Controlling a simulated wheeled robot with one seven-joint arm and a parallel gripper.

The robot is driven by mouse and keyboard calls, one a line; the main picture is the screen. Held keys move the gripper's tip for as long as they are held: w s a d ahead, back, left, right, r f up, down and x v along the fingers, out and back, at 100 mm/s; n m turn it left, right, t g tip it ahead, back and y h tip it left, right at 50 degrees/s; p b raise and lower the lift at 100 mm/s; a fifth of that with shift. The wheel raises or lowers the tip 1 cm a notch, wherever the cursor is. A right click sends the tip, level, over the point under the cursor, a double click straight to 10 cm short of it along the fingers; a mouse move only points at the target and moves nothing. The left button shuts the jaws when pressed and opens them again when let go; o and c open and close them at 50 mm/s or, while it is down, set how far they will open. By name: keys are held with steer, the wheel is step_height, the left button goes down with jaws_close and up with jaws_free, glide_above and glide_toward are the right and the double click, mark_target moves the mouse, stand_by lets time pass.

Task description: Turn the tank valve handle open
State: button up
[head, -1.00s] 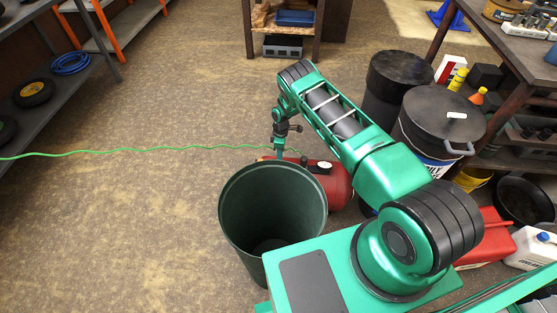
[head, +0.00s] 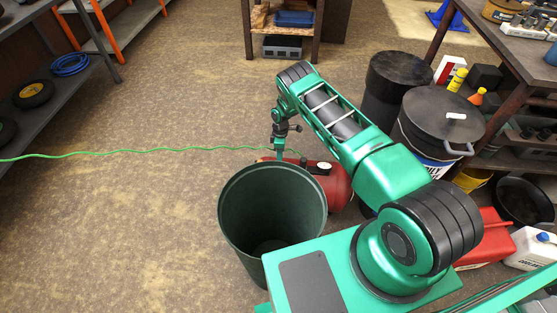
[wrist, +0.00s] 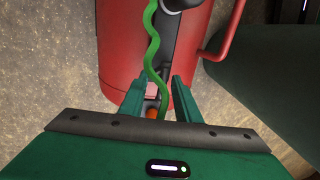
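The red tank (head: 338,186) lies on the floor behind the green bin, with a round gauge (head: 323,167) on top. In the wrist view the red tank (wrist: 118,55) fills the upper middle. A small orange part (wrist: 152,113), perhaps the valve handle, shows low between my gripper's fingers, with a pinkish piece just above it. My gripper (wrist: 157,84) points down at the tank with its two green fingers apart. I cannot tell whether either finger touches the orange part. In the head view my gripper (head: 279,152) is above the tank's left end, its tips partly hidden.
A green hose (head: 150,149) runs from the left across the floor to the tank, and the hose (wrist: 152,50) passes between my fingers' line of view. An open green bin (head: 235,190) stands in front of the tank. A lidded drum (head: 440,115) stands right.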

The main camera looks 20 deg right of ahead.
step_height(320, 180, up, 10)
steer(key=w, duration=0.2)
steer(key=shift+d+r, duration=0.25)
steer(key=shift+d, duration=0.15)
steer(key=shift+w, duration=0.1)
steer(key=s+d+r+m, duration=0.1)
steer(key=d+r+m, duration=0.3)
steer(key=r, duration=0.7)
steer(key=d+r+m, duration=0.1)
steer(key=d+r, duration=0.4)
steer(key=r, duration=0.6)
steer(key=s+d+r+m+t, duration=0.1)
steer(key=s+d+r+m, duration=0.2)
steer(key=s+r, duration=0.45)
steer(key=s+d+r+m, duration=0.2)
steer(key=s+d+r, duration=0.15)
steer(key=r, duration=0.65)
steer(key=s+d+r+m, duration=0.1)
steer(key=s+r+m, duration=0.3)
steer(key=s, duration=0.5)
steer(key=s+d+r+m, duration=0.1)
steer(key=s+r, duration=0.5)
steer(key=s, duration=0.3)
steer(key=s+a+r+m+t, duration=0.1)
steer(key=s+m, duration=0.4)
steer(key=s, duration=1.5)
steer(key=shift+s+a+r+h, duration=0.15)
steer(key=shift+s+a+h, duration=0.2)
steer(key=shift+a, duration=0.35)
